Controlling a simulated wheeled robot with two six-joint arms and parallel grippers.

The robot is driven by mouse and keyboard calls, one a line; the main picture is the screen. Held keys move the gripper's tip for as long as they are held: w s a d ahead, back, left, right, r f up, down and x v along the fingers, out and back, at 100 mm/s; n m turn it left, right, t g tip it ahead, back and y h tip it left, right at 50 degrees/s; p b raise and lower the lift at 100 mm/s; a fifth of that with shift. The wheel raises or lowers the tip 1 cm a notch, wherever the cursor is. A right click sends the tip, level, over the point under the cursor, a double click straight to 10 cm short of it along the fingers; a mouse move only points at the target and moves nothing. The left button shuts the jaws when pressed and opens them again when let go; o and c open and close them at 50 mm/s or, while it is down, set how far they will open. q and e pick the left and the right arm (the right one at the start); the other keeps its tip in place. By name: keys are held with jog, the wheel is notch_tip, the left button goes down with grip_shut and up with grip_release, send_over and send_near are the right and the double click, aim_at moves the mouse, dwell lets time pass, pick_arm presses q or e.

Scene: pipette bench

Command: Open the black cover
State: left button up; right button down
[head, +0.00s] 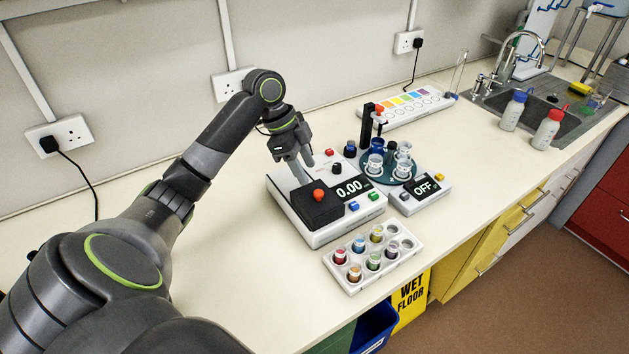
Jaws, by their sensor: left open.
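The black cover (312,209) sits on the left part of a white device (310,240), with an orange-red knob (319,195) on top. The device has a display reading 0.00. My left gripper (303,174) is open and points down just behind the cover, near its rear edge. I cannot tell whether its fingers touch the cover. The fingers look empty. My right gripper is not in view.
A white rack (350,281) with several coloured vials stands in front of the device. A small unit (424,193) reading OFF, with a round holder of cups (376,180), stands to the right. The bench left of the device is clear.

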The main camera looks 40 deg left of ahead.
aim_at(318, 192)
pick_arm(q)
jog(key=p+x, duration=0.1)
jog(key=x, duration=0.4)
jog(key=shift+d+f, duration=0.1)
jog(key=shift+d, duration=0.15)
jog(key=shift+f, duration=0.45)
jog(key=shift+d, duration=0.1)
jog(key=shift+c, duration=0.2)
grip_shut()
